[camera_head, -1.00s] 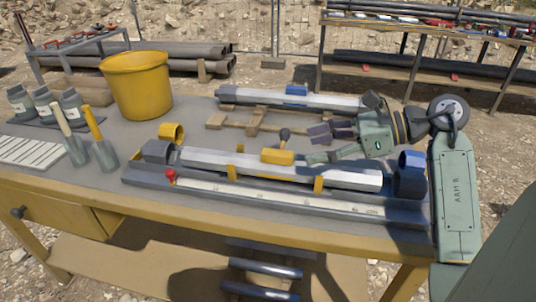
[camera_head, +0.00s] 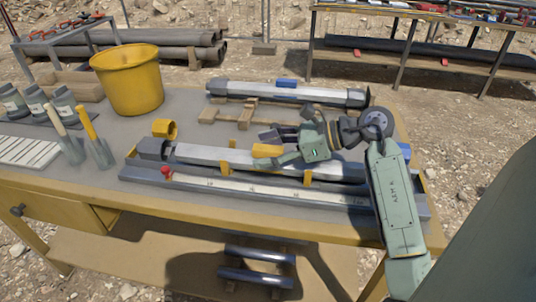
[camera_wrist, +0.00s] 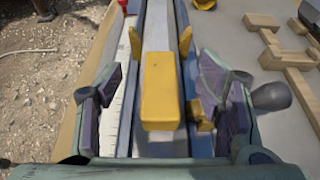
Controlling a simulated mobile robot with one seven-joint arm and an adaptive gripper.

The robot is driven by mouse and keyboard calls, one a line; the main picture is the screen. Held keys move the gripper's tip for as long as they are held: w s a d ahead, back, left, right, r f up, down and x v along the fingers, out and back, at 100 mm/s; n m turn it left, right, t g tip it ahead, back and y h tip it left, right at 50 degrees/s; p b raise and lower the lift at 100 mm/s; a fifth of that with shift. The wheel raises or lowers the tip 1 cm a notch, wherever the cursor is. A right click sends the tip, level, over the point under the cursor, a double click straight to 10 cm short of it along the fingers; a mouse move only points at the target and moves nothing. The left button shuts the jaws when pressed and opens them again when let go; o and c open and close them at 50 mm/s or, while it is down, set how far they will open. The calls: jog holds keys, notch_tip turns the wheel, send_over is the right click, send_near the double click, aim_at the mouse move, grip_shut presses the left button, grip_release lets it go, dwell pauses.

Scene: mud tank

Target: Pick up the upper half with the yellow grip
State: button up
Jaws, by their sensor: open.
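The upper half (camera_head: 215,155) is a long pale grey faceted piece lying level in a dark trough on the table. Its yellow grip (camera_head: 266,151) is a block on top, near the middle. In the wrist view the yellow grip (camera_wrist: 160,88) sits between my fingers, with a gap visible on each side. My gripper (camera_head: 280,147) is open and empty around the grip in the picture; the wrist view (camera_wrist: 159,104) shows both purple pads apart from it. My gripper and arm hide part of the upper half's right side in the head view.
A dark round knob (camera_wrist: 271,96) stands close to my right finger. A yellow bucket (camera_head: 130,80), trowels (camera_head: 98,145) and bottles (camera_head: 63,105) stand at left. A red knob (camera_head: 166,171) sits at the trough's front.

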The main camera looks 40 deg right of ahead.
jog(key=shift+c, duration=0.6)
jog(key=shift+a, duration=0.1)
grip_shut()
